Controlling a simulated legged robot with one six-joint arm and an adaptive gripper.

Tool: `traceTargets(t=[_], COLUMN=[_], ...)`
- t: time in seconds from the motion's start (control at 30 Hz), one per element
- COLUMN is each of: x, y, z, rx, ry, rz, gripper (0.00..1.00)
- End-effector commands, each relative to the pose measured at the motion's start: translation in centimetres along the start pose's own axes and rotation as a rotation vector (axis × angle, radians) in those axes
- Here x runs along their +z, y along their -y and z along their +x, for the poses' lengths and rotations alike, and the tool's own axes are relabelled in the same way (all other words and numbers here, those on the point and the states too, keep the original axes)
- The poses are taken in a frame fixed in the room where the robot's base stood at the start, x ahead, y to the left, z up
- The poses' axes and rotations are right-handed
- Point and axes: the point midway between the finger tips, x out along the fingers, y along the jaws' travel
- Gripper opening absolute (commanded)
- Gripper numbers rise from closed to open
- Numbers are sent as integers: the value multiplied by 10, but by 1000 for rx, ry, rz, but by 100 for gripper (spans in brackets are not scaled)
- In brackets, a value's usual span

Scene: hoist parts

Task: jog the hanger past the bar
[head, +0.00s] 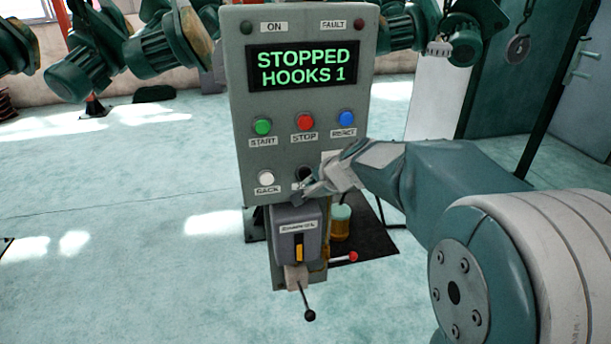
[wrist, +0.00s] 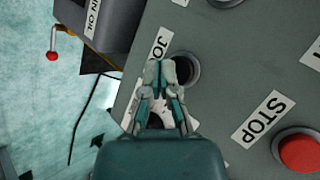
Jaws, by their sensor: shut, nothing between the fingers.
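A grey control panel (head: 300,105) stands in front of me. Its display (head: 303,67) reads "STOPPED HOOKS 1". I cannot make out the hanger or the bar for certain in either view.
Green start (head: 262,126), red stop (head: 305,122) and blue reset (head: 346,119) buttons sit above; a white back button (head: 266,178) is to the left. A grey box (head: 299,235) and red-knobbed lever (head: 352,257) are below. Open floor lies left.

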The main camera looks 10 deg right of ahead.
Motion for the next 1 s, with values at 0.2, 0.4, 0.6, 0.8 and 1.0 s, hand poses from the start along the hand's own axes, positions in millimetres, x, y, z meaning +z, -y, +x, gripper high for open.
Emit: traceTargets(t=[0.2,0.4,0.6,0.8,1.0], x=[8,17,24,25,25], y=[-8,-17,-24,-25,-25], z=[-13,-24,-34,-34,-34], rx=[-1,0,-1,0,0], ry=[-1,0,0,0,0], rz=[0,0,1,0,0], gripper=[0,0,0,0,0])
